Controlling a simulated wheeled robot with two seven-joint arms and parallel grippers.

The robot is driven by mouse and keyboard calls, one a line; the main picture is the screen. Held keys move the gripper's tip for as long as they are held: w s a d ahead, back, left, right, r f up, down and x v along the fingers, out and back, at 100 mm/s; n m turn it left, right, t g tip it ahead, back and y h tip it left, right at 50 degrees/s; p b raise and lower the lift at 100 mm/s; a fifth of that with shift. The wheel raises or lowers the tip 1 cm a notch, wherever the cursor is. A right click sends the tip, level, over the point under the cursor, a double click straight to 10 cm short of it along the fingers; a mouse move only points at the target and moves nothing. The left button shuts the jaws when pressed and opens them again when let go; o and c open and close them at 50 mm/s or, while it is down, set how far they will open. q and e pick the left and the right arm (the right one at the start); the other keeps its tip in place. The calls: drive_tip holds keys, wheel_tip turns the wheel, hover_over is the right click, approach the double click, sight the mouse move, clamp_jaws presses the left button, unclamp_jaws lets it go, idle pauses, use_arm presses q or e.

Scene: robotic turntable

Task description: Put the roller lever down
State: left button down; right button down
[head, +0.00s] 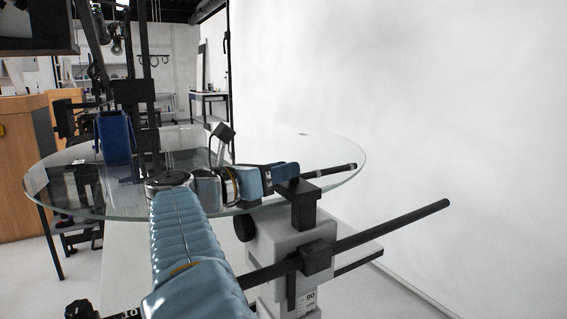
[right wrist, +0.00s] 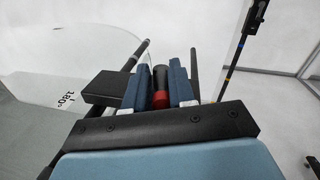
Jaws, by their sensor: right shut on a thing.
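My right arm reaches out over the front of the round glass turntable (head: 325,146). Its right gripper (head: 285,172) sits at the black clamp on top of a grey stand. In the right wrist view, the two blue fingers of the right gripper (right wrist: 160,88) are shut on a black and red cylindrical piece (right wrist: 160,100), which looks like the roller lever. Most of it is hidden between the fingers, so I cannot tell whether it touches the clamp. My left gripper is not in view.
A black clamp block (head: 302,200) tops the grey stand (head: 275,238). A short dark rod (head: 335,170) with pale bands points right beyond the gripper. A long black bar (head: 390,228) crosses the stand. A blue box-like part (head: 115,137) stands at the left.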

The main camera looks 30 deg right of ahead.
drive_tip(key=shift+w+m+g+h, duration=0.15)
drive_tip(key=shift+m+g, duration=0.25)
drive_tip(key=shift+g, duration=0.3)
drive_tip(key=shift+w+m+g+h, duration=0.15)
drive_tip(key=shift+m+g, duration=0.25)
drive_tip(key=shift+g, duration=0.3)
drive_tip(key=c, duration=1.1)
unclamp_jaws()
drive_tip(key=a, duration=0.4)
drive_tip(key=s+a, duration=0.1)
drive_tip(key=a, duration=0.8)
drive_tip(key=shift+s+a, duration=0.15)
drive_tip(key=shift+a, duration=0.25)
